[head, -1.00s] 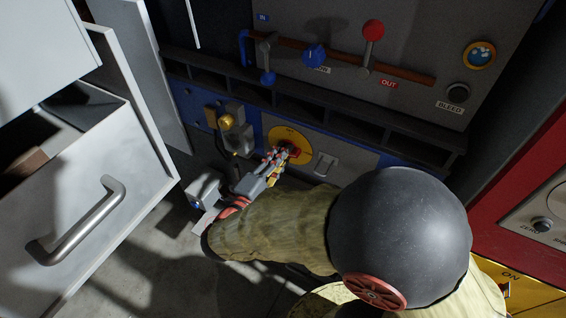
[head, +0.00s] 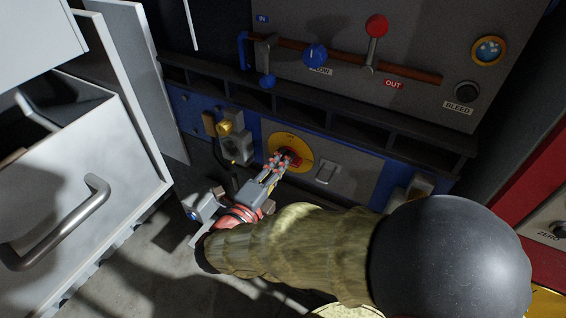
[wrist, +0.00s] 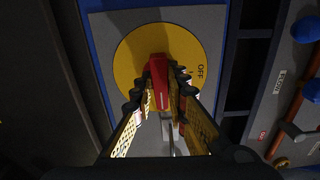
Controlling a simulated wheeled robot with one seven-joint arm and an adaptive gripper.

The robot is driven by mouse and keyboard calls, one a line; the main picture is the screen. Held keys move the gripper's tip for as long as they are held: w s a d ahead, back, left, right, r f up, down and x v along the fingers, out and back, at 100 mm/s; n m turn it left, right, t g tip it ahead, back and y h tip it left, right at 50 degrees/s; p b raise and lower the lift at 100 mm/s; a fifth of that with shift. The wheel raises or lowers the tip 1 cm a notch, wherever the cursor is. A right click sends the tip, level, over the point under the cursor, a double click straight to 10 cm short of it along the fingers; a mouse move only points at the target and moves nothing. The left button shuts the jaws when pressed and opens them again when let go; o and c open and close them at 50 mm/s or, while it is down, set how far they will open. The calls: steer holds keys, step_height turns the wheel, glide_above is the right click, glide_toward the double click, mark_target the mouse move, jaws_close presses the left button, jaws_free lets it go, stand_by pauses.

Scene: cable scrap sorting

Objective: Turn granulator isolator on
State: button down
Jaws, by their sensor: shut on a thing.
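The granulator isolator is a yellow disc (head: 277,141) with a red handle (head: 291,158) at its centre, on a grey and blue panel. In the wrist view the disc (wrist: 130,65) carries the word OFF on its right side, and the red handle (wrist: 158,70) runs up and down the picture. My gripper (head: 278,164) is shut on the red handle, with one finger on each side of it. The fingers hide part of the handle and the lower disc. No ON mark shows on the disc.
A grey latch (head: 325,173) sits right of the disc, and a grey box with a yellow knob (head: 224,127) left of it. A dark slotted ledge (head: 300,107) runs above. An open drawer (head: 70,190) stands at the left.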

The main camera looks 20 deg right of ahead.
steer(key=c, duration=1.7)
jaws_free()
steer(key=shift+c, duration=0.2)
steer(key=shift+a, duration=0.1)
steer(key=v, duration=1.2)
